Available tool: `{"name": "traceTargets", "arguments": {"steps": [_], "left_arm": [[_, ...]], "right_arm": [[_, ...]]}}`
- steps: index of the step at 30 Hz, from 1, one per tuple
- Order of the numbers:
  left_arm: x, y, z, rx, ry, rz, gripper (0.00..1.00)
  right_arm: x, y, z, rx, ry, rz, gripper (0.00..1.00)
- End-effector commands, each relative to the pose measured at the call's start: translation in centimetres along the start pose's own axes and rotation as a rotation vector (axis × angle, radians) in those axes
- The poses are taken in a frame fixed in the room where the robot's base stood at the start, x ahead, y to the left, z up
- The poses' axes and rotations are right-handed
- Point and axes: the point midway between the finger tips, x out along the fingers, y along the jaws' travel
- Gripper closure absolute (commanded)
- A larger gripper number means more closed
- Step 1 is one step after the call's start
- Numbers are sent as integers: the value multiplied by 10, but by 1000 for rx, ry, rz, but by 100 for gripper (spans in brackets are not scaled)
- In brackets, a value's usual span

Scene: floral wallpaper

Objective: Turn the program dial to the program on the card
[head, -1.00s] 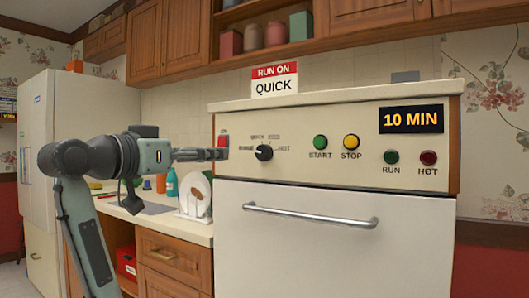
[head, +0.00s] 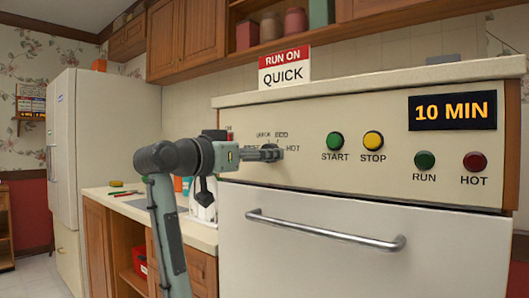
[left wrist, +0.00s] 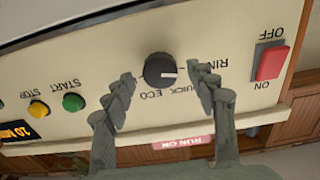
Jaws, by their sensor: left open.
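The program dial (left wrist: 158,70) is a black round knob with a white pointer mark on the cream panel. In the upside-down left wrist view the mark points right, towards the partly covered RINSE label. My left gripper (left wrist: 161,76) is open, with one finger on each side of the dial; I cannot tell whether they touch it. In the head view my left gripper (head: 274,153) covers most of the dial. The card (head: 284,69) above the panel reads RUN ON QUICK; its red strip shows in the left wrist view (left wrist: 184,142). My right gripper is not in view.
A red ON/OFF switch (left wrist: 271,62) sits beside the dial. The green START button (head: 335,140), yellow STOP button (head: 373,140), RUN and HOT lamps and a 10 MIN display (head: 452,110) are to the right. A door handle (head: 325,232) sticks out below.

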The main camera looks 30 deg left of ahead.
Motion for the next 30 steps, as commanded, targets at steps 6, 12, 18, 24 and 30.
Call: {"name": "traceTargets", "arguments": {"steps": [6,12,18,24,30], "left_arm": [[14,0,0,1,0,-1,43],[14,0,0,1,0,-1,43],[14,0,0,1,0,-1,65],[14,0,0,1,0,-1,90],[13,0,0,10,0,-1,93]], "right_arm": [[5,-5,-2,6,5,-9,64],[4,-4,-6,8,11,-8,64],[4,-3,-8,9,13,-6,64],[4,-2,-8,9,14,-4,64],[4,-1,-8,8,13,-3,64]]}}
